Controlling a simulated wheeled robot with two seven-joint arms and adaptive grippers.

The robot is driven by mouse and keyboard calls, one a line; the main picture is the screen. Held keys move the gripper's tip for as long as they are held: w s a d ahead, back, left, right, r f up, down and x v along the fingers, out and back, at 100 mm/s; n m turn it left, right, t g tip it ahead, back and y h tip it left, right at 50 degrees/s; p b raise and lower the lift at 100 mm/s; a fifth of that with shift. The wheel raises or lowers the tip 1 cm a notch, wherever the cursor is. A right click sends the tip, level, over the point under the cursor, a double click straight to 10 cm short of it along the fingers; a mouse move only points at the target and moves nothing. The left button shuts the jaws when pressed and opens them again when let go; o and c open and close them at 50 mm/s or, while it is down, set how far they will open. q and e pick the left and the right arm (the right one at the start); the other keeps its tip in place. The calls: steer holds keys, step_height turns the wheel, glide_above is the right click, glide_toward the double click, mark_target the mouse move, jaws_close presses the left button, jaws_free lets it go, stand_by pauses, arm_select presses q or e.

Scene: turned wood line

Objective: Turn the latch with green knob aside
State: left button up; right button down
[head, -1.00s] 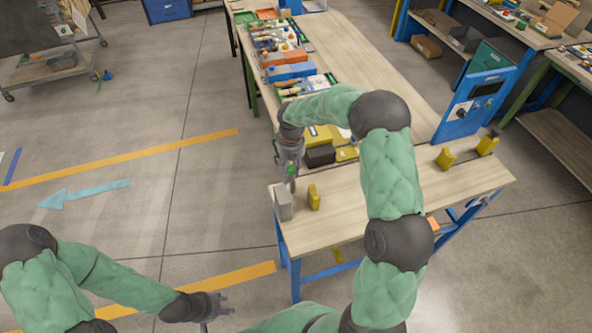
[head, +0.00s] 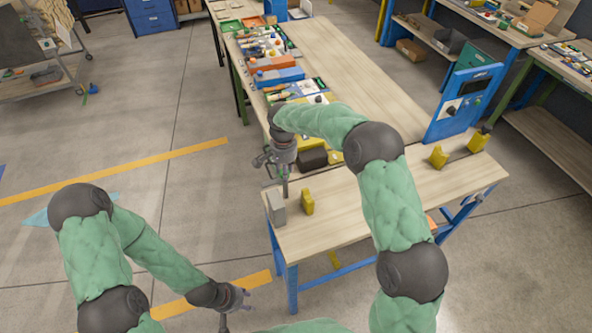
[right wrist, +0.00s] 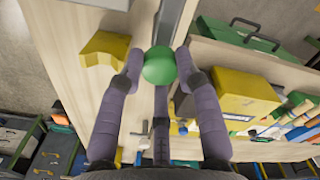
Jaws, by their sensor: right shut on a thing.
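The green knob (right wrist: 160,66) of the latch is in the right wrist view, between the fingertips of my right gripper (right wrist: 160,72). That gripper is shut on it. In the head view my right gripper (head: 272,168) is over the near left corner of the wooden bench (head: 350,210), above the grey block (head: 277,207). The knob is hidden there, and the latch arm cannot be made out clearly. My left gripper (head: 237,302) is low over the floor in front of the bench, empty, with its fingers apart.
A yellow block (head: 307,201) stands close to the grey block; it also shows in the right wrist view (right wrist: 103,50). More yellow blocks (head: 438,157) and a blue panel (head: 466,105) stand at the right.

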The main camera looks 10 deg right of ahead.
steer(key=shift+f, duration=0.1)
stand_by(0.3)
steer(key=c, duration=0.9)
jaws_free()
steer(key=shift+o, duration=0.2)
step_height(320, 180, up, 12)
